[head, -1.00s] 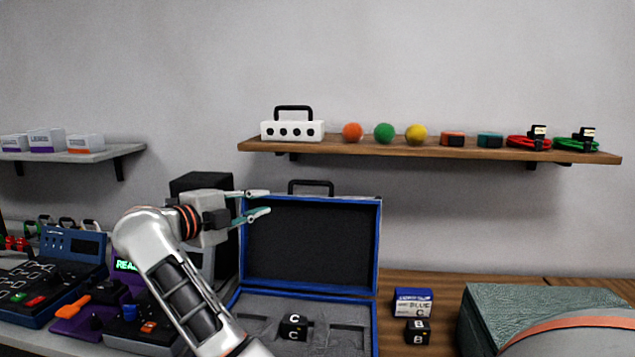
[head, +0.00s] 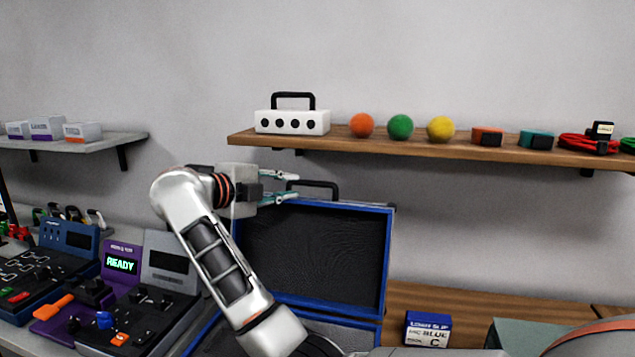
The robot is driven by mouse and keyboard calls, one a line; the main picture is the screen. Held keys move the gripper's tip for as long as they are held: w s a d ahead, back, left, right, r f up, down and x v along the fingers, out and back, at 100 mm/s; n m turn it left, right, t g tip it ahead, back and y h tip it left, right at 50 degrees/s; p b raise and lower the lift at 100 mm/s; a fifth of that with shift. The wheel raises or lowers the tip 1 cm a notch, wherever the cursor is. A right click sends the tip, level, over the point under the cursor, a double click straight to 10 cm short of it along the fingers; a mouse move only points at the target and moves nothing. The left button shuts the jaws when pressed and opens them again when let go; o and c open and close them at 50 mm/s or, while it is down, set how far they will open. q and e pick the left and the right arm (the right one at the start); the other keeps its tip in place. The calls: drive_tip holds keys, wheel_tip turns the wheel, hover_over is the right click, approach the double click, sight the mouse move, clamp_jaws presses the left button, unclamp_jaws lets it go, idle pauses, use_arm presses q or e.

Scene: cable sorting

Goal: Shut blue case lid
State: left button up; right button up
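The blue case stands open, with its dark-lined lid (head: 315,250) raised at the back and a black handle (head: 313,185) on the lid's top edge. The case base (head: 215,338) shows only in part, behind my arm and cut off by the bottom edge. My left gripper is not in view.
A wooden shelf (head: 400,145) above holds a white box, colored balls and cables. A blue labelled box (head: 427,328) stands right of the case. A green case (head: 535,338) is at lower right. Control consoles (head: 140,290) crowd the left.

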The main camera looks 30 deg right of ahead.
sight(310, 184)
drive_tip(key=shift+x, duration=3.9)
clamp_jaws()
